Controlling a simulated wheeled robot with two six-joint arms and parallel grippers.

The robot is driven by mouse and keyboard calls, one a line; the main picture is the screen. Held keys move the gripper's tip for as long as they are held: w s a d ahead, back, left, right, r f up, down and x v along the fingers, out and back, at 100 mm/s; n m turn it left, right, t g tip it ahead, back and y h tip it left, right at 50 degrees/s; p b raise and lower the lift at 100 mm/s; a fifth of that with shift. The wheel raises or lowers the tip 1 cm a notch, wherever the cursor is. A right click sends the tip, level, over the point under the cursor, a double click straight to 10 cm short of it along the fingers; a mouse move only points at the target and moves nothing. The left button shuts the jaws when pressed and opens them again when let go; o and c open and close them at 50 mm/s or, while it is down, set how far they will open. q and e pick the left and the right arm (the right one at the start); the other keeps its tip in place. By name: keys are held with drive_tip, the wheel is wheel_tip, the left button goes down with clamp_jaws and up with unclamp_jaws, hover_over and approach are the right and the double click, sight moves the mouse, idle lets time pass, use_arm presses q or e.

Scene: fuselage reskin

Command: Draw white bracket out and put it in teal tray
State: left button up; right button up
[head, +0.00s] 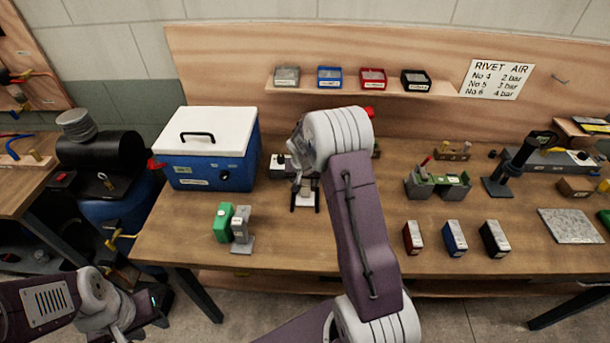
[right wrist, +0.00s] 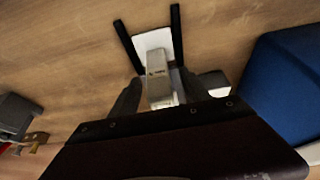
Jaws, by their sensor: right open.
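A white bracket (right wrist: 158,75) with a small mark shows in the right wrist view. It lies between the two dark fingers of my right gripper (right wrist: 165,95), which is open. Beyond it are a white plate and two dark prongs (right wrist: 177,35); these also show in the head view (head: 305,196) below my right gripper (head: 300,172). My arm hides part of this spot, and I cannot tell whether the fingers touch the bracket. My left gripper (head: 150,308) is low at the left, away from the bench, its jaws unclear. I cannot make out a teal tray.
A blue cooler with a white lid (head: 212,150) stands left of my right gripper. A green block (head: 223,222) and a grey piece (head: 241,228) stand nearer the front. Red, blue and black boxes (head: 454,238) stand to the right. The front middle of the bench (head: 280,245) is clear.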

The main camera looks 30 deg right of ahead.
sight(306, 185)
drive_tip(key=shift+x, duration=1.65)
drive_tip(key=shift+s, duration=0.1)
clamp_jaws()
